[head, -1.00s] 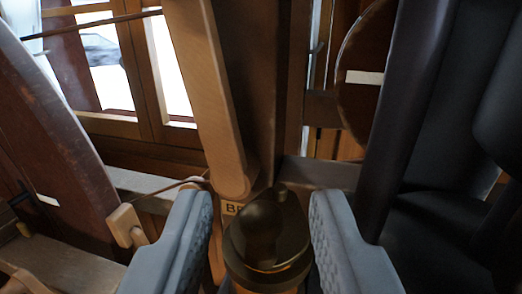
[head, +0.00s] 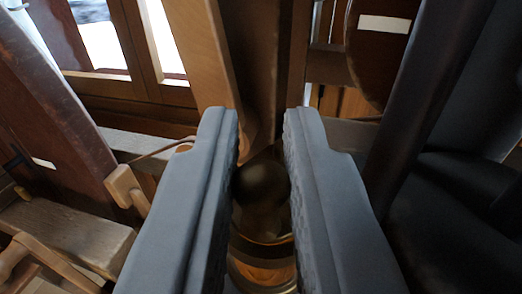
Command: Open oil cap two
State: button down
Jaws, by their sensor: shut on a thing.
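A dark brass oil cap with a round knob (head: 261,184) is in the lower middle of the head view. Its knob sits between the two grey fingers of my gripper (head: 262,165), which are shut on it from left and right. Below the knob the brass oil cup (head: 262,262) shows a shiny rim and a warm orange gleam. The fingers hide the sides of the cap and cup. I cannot tell whether the cap is raised from the cup.
A wooden post (head: 205,50) rises just behind the cap. A dark bar (head: 425,90) slants close on the right. A wooden ledge (head: 75,235) lies lower left.

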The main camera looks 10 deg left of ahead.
jog(key=shift+a+m+h, duration=0.25)
jog(key=shift+m+h, duration=0.35)
jog(key=shift+h, duration=0.3)
jog(key=shift+a+m+h, duration=0.2)
jog(key=shift+m+h, duration=0.4)
jog(key=shift+h, duration=0.3)
jog(key=shift+w+a+m+h, duration=0.15)
jog(key=shift+a+m+h, duration=0.2)
jog(key=shift+m+h, duration=0.55)
jog(key=m+h, duration=0.1)
jog(key=h, duration=0.1)
jog(key=m+h, duration=0.1)
jog(key=h, duration=0.1)
jog(key=a+m+g+h, duration=0.1)
jog(key=h, duration=0.1)
jog(key=shift+w, duration=0.35)
jog(key=shift+w+a+m+g+h, duration=0.2)
jog(key=shift+w+m+g+h, duration=0.1)
jog(key=shift+m+g+h, duration=0.9)
jog(key=shift+w+a+m+g+h, duration=0.2)
jog(key=shift+w+m+g+h, duration=0.15)
jog(key=shift+m+g+h, duration=0.85)
jog(key=shift+w+a+m+g+h, duration=0.2)
jog(key=shift+w+m+g+h, duration=0.1)
jog(key=shift+m+g+h, duration=0.9)
jog(key=shift+g+h, duration=0.3)
jog(key=shift+h, duration=0.3)
jog(key=c, duration=1.5)
grip_release()
jog(key=shift+o, duration=0.2)
